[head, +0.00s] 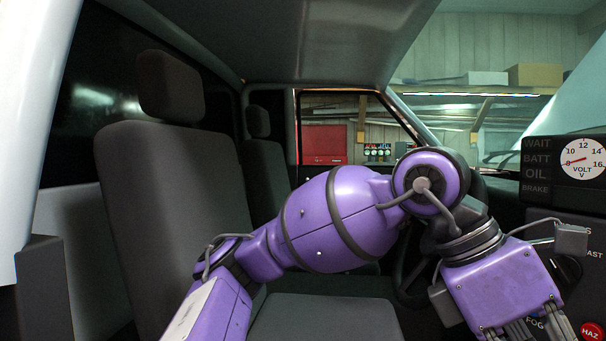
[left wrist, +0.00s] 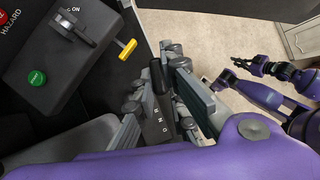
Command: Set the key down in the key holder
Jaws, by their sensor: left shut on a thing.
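My left gripper shows at the bottom right of the head view (head: 532,331), cut off by the frame edge. In the left wrist view its fingers (left wrist: 160,98) are shut on a small dark thing (left wrist: 157,76), probably the key, mostly hidden between them. A dark strip with pale letters (left wrist: 158,126) lies below the fingers. I cannot tell whether they touch it, and I cannot make out the key holder. My right gripper (left wrist: 231,71) is at the right of the left wrist view, fingers apart, with nothing seen in it.
A dark switch panel (left wrist: 45,70) with a green button (left wrist: 37,78), a lever and a yellow handle (left wrist: 127,49) lies close to the left gripper. In the head view, a grey seat (head: 150,190) and gauge panel (head: 583,158) flank my left arm. Pale floor is open below.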

